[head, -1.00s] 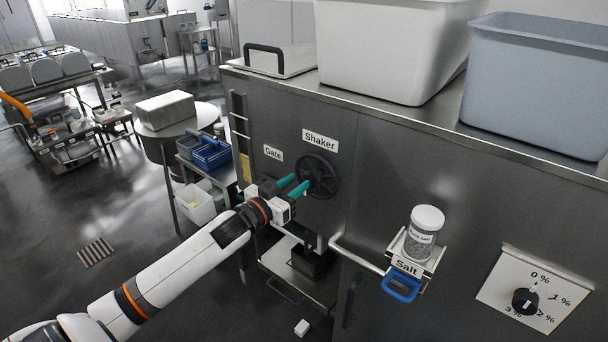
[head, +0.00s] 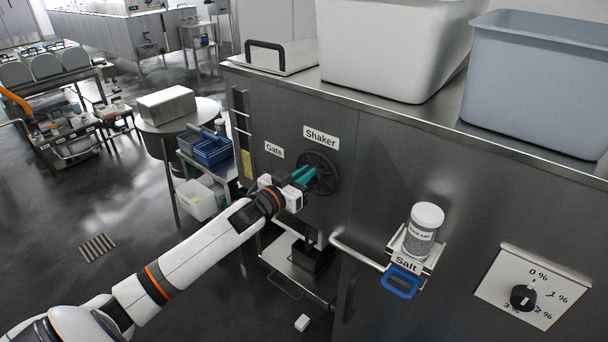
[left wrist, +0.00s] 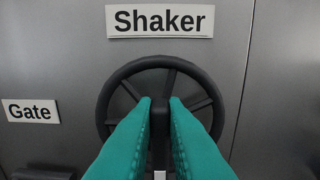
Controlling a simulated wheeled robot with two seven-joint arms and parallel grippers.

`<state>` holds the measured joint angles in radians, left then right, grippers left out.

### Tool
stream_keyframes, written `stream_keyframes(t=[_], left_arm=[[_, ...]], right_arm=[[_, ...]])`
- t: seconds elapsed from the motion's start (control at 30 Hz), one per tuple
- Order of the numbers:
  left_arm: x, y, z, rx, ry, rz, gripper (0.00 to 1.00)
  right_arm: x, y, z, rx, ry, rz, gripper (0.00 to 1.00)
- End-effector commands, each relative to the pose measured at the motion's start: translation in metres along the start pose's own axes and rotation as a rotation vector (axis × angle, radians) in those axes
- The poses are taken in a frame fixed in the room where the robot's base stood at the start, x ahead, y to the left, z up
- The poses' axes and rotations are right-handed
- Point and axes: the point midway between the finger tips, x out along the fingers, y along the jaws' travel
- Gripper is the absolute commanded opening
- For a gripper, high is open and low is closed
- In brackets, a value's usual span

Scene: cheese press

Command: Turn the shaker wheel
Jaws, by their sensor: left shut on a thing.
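The shaker wheel (head: 324,173) is a black spoked handwheel on the grey cabinet front, below the "Shaker" label (head: 321,137). It also shows in the left wrist view (left wrist: 109,88), with the label above it. My left gripper (head: 306,174) has green fingers and reaches the wheel from the left. In the left wrist view the fingers (left wrist: 160,104) are on both sides of a dark upright part of the wheel and closed on it. The fingers hide the wheel's lower middle. My right gripper is not seen.
A "Gate" label (head: 274,149) is left of the wheel. A salt jar (head: 423,230) stands on a bracket with a blue handle (head: 401,282) at the right, beside a metal rail. A dial plate (head: 505,283) is farther right. Large tubs (head: 535,75) stand on top.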

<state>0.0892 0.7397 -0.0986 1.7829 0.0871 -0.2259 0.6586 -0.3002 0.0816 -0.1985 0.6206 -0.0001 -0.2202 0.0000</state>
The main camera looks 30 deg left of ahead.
Motion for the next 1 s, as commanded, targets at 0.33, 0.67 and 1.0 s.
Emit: stream_keyframes(t=[0.33,0.67,1.0], left_arm=[[0.0,-0.003,0.001,0.088,0.0,0.0,0.0],[0.0,-0.009,-0.001,0.356,0.0,0.0,0.0],[0.0,-0.017,-0.005,0.68,-0.001,0.0,0.0]], right_arm=[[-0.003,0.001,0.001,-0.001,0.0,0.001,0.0],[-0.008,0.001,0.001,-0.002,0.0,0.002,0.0],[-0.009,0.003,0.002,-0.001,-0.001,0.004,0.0]])
